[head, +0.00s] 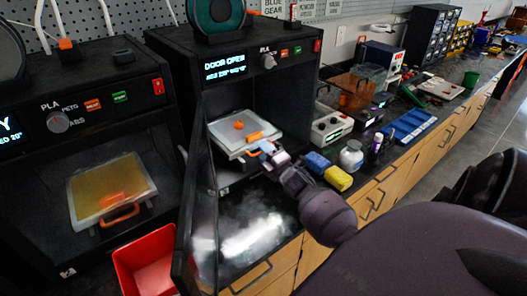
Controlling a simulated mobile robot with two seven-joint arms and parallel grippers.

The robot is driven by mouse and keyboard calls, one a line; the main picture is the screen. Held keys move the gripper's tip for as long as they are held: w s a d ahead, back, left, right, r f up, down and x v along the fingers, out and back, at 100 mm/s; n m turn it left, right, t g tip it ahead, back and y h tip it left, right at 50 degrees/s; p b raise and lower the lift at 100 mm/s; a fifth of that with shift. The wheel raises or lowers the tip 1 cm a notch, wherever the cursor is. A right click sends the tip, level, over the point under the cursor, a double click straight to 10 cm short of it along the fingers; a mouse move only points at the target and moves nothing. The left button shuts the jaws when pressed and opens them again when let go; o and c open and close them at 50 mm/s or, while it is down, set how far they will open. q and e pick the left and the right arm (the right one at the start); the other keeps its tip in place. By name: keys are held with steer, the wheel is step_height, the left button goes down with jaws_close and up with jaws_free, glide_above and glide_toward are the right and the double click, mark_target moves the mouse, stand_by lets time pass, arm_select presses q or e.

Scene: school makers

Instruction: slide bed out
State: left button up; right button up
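The print bed (222,133) is a light plate inside the right-hand 3D printer (182,80), whose screen reads "DOOR OPEN". A small orange print (239,124) sits on the bed, and an orange handle (254,137) is at its front edge. The printer's dark glass door (205,215) is swung open toward me. My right gripper (262,149) is at the front of the bed, close to the handle. Its fingers are small and partly overlap the handle, so I cannot tell whether they grip it. My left gripper is not in view.
A second printer (35,170) with its own bed stands at the left. A red bin (145,262) is below, left of the open door. A yellow sponge (338,178), a white jar (351,157) and a blue tray (410,125) lie on the bench to the right.

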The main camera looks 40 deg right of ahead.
steer(key=shift+w, duration=0.25)
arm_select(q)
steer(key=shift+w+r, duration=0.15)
arm_select(e)
steer(key=c, duration=0.6)
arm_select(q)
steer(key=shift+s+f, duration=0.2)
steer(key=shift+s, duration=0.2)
arm_select(e)
jaws_close()
